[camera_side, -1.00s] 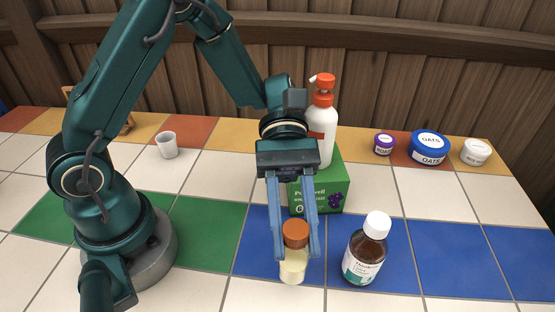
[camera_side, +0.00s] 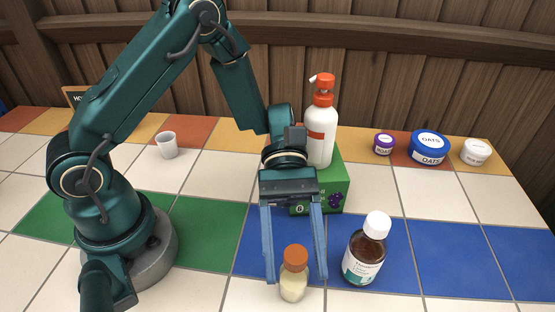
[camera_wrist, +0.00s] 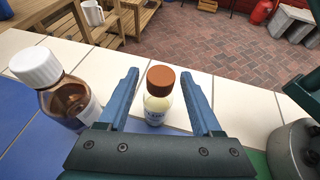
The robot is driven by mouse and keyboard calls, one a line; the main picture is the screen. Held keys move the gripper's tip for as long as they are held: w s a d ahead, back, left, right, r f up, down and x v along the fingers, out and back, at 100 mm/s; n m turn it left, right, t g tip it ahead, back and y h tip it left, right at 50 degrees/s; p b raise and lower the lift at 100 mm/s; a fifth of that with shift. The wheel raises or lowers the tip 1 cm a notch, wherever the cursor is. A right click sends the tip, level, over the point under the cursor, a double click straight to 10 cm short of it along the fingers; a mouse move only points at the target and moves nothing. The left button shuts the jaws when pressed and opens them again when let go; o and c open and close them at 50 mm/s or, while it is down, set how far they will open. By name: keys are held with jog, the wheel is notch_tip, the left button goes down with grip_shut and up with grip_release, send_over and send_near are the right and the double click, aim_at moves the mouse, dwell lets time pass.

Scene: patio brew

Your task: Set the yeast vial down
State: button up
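The yeast vial (camera_side: 293,284) is a small clear bottle with pale cream contents and an orange-brown cap. It stands upright on the tiled top, near the front edge of the blue tiles in the side view. My gripper (camera_side: 297,281) points down around it, one finger on each side. The wrist view shows the vial (camera_wrist: 157,105) between the spread fingers (camera_wrist: 162,80), with a visible gap on both sides. The fingers are open and hold nothing.
A brown bottle with a white cap (camera_side: 366,250) stands close to the right of my gripper. Behind are a green box (camera_side: 330,185) and a white pump bottle (camera_side: 321,135). Tubs, including the blue oats tub (camera_side: 429,148), stand back right; a white cup (camera_side: 167,145) stands back left.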

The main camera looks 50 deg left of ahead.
jog(key=shift+w+a+r, duration=0.1)
jog(key=shift+w+r, duration=0.05)
jog(key=shift+r, duration=0.05)
jog(key=v, duration=0.4)
jog(key=shift+w+a, duration=0.15)
jog(key=shift+a, duration=0.05)
notch_tip(320, 180, up, 7)
jog(key=s+a+m+t+y, duration=0.4)
jog(key=a+m+t+y, duration=0.7)
jog(key=a+t, duration=0.1)
jog(key=shift+s+a+r+m+t+y, duration=0.15)
jog(key=shift+s+a+m+t+y, duration=0.15)
jog(key=shift+t, duration=0.1)
